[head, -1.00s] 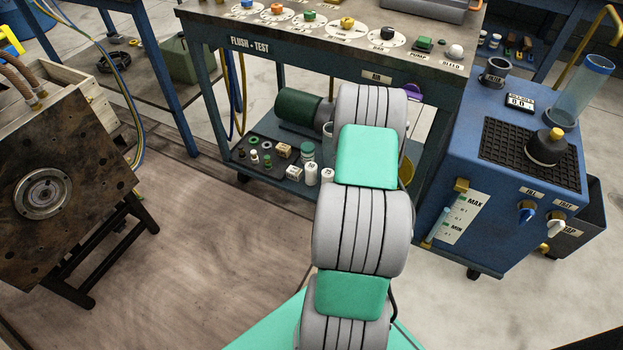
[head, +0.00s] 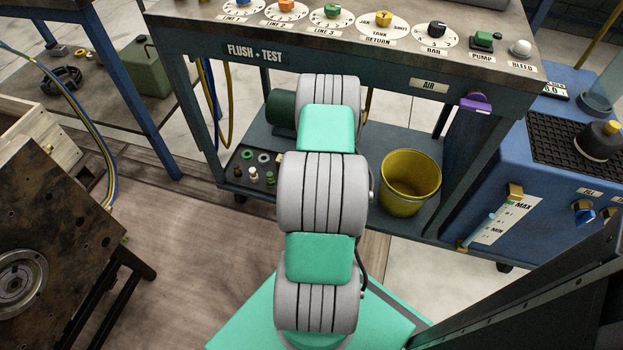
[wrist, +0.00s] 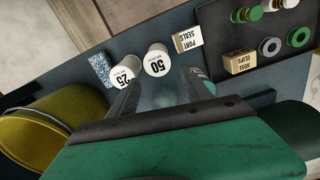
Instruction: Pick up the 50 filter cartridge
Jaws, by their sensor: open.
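The 50 filter cartridge (wrist: 157,64) is a white cylinder with "50" on its end, standing on the lower shelf of the flush-test bench in the wrist view. The similar 25 cartridge (wrist: 125,76) stands close on its left. My gripper (wrist: 162,80) is open, its two dark fingers reaching toward the cartridges, with the 50 cartridge showing between and beyond the tips. The gap to it is hard to judge. Nothing is held. In the head view my arm hides the gripper and both cartridges.
A Port Seals box (wrist: 187,41) is right of the 50 cartridge. A Hose Clips box (wrist: 240,62) sits on a dark parts tray (wrist: 262,33). A speckled blue item (wrist: 101,67) is left. A yellow bucket (head: 410,183) stands on the shelf, under the bench top (head: 240,22).

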